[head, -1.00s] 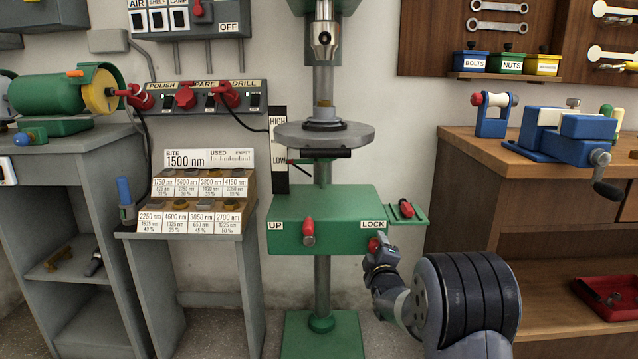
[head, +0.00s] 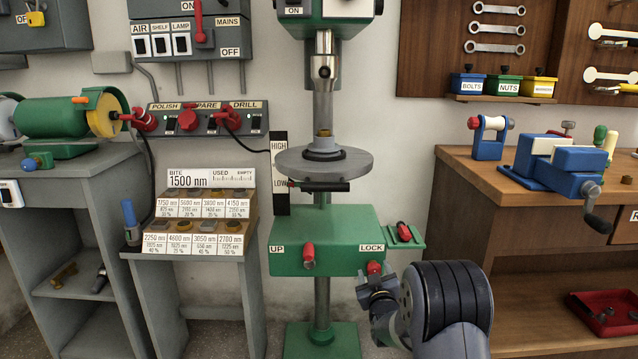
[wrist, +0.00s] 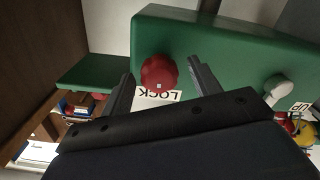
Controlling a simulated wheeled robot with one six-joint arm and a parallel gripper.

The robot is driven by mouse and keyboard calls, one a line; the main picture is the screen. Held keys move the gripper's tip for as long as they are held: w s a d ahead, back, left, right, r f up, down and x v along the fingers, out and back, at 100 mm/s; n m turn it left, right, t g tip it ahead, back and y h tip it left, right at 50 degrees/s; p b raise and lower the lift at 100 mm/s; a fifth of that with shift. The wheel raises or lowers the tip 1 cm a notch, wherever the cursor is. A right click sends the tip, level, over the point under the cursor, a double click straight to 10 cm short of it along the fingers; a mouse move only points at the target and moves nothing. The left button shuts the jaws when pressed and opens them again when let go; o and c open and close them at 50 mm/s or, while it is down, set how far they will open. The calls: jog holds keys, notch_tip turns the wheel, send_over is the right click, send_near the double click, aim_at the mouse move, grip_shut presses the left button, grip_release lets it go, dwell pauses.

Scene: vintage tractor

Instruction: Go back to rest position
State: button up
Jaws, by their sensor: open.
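My gripper (head: 378,288) is at the lower right of the green drill press box, just below and in front of the red LOCK knob (head: 374,267). In the wrist view my gripper (wrist: 160,90) is open, with its two fingers apart. The red LOCK knob (wrist: 159,73) shows between and beyond the fingertips, and nothing is held. The green box (head: 325,240) carries the UP and LOCK labels. My arm's dark, ribbed joint fills the lower right of the head view.
The drill press table (head: 324,163) stands above the green box. A small green side shelf (head: 405,238) juts out to the right. The wooden workbench (head: 470,160) with a blue vise (head: 560,165) is at right. A grey stand with a bit rack (head: 200,222) is at left.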

jog(key=shift+m+p, duration=0.85)
jog(key=shift+m, duration=0.25)
jog(key=shift+r, duration=0.1)
